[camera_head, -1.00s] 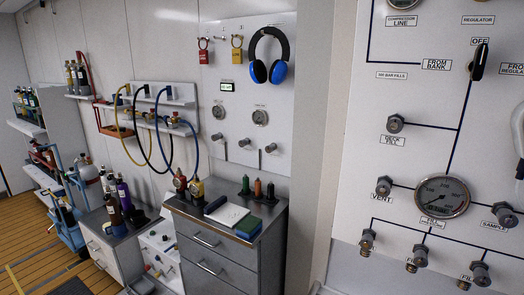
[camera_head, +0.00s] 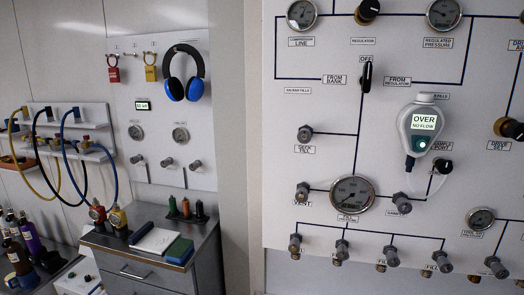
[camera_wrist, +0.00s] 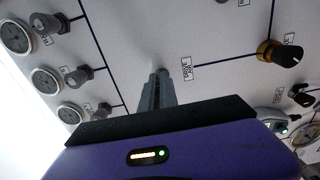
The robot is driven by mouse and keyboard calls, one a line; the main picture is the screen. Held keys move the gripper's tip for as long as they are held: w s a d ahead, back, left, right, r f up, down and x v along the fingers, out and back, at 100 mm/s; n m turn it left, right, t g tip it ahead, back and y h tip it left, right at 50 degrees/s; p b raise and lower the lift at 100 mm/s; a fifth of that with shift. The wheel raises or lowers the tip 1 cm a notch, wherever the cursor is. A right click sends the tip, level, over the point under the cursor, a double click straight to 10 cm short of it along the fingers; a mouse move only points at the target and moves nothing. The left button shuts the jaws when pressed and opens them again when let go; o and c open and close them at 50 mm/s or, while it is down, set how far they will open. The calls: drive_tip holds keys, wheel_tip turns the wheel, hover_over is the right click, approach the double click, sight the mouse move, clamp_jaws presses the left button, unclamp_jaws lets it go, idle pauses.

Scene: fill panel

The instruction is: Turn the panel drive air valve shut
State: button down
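A label that seems to read drive air (camera_head: 517,45) is cut by the right edge of the head view. In the wrist view a small label (camera_wrist: 187,68) lies just right of my gripper (camera_wrist: 158,76). My gripper's grey fingers are close together and point at the white panel on a dark blue line beside that label. No valve handle shows clearly there; the fingers cover that spot. Whether anything is between them, I cannot tell. My gripper is not in the head view.
A brass-based black drive set knob (camera_head: 508,128) is further along that line; it also shows in the wrist view (camera_wrist: 280,55). The white panel (camera_head: 290,120) carries gauges, valves and an analyser (camera_head: 422,125) reading OVER, NO FLOW. A grey cabinet (camera_head: 150,262) stands left.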

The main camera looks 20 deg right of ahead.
drive_tip(key=shift+f, duration=0.1)
idle(0.4)
drive_tip(key=v, duration=0.6)
drive_tip(key=shift+s+d+b, duration=0.15)
drive_tip(key=shift+d+b, duration=0.1)
drive_tip(key=shift+b, duration=0.15)
